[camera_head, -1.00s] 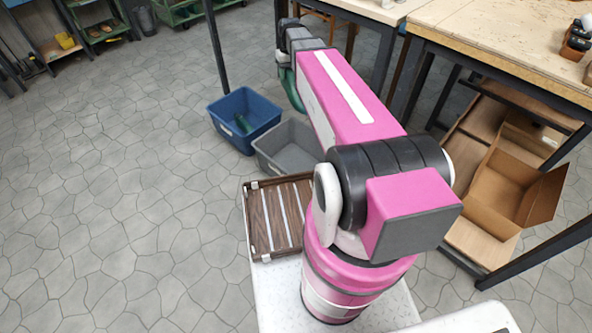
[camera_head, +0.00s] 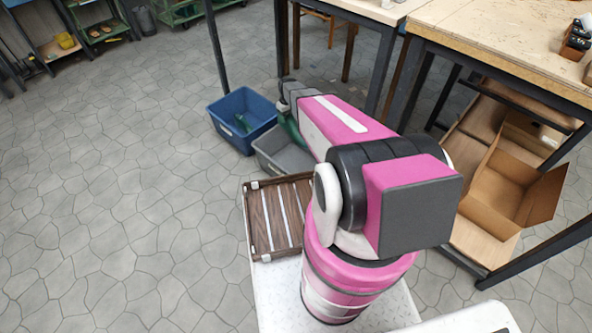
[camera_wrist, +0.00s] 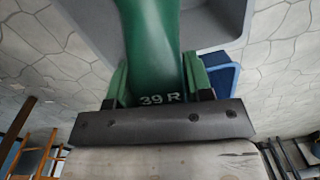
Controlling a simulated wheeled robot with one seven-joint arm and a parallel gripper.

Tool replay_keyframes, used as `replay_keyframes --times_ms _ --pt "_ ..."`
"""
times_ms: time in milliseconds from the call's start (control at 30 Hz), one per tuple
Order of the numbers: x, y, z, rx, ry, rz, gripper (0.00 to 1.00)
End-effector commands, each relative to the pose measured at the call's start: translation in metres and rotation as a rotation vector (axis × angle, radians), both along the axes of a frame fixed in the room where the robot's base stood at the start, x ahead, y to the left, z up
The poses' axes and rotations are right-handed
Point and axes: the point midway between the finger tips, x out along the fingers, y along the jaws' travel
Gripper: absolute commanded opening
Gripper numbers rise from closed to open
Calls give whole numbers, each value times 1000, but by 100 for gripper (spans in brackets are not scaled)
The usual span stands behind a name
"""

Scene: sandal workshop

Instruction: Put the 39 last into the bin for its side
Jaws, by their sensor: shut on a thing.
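The green last (camera_wrist: 155,45), marked "39 R", is held between the fingers of my gripper (camera_wrist: 157,82), which is shut on it. In the head view the last (camera_head: 291,130) hangs over the grey bin (camera_head: 268,156), partly hidden by my arm. Whether it touches the bin cannot be told. The grey bin (camera_wrist: 217,28) lies beyond the last in the wrist view. The blue bin (camera_head: 231,104) stands to the left of the grey bin, with a green item (camera_head: 241,123) inside; its edge also shows in the wrist view (camera_wrist: 222,78).
A slatted wooden tray (camera_head: 272,218) is in front of the grey bin. A workbench (camera_head: 490,45) with an open cardboard box (camera_head: 512,190) beneath it stands at the right. The stone-patterned floor (camera_head: 120,200) at left is clear.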

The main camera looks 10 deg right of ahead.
Motion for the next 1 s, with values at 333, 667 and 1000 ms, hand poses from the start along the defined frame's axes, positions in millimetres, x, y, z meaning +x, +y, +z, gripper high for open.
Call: replay_keyframes --times_ms 333,667,1000 --pt "0 0 -117 -1 4 86 23" --pt "-8 0 -172 -1 3 130 23" --pt "-7 0 -216 -1 4 133 23"
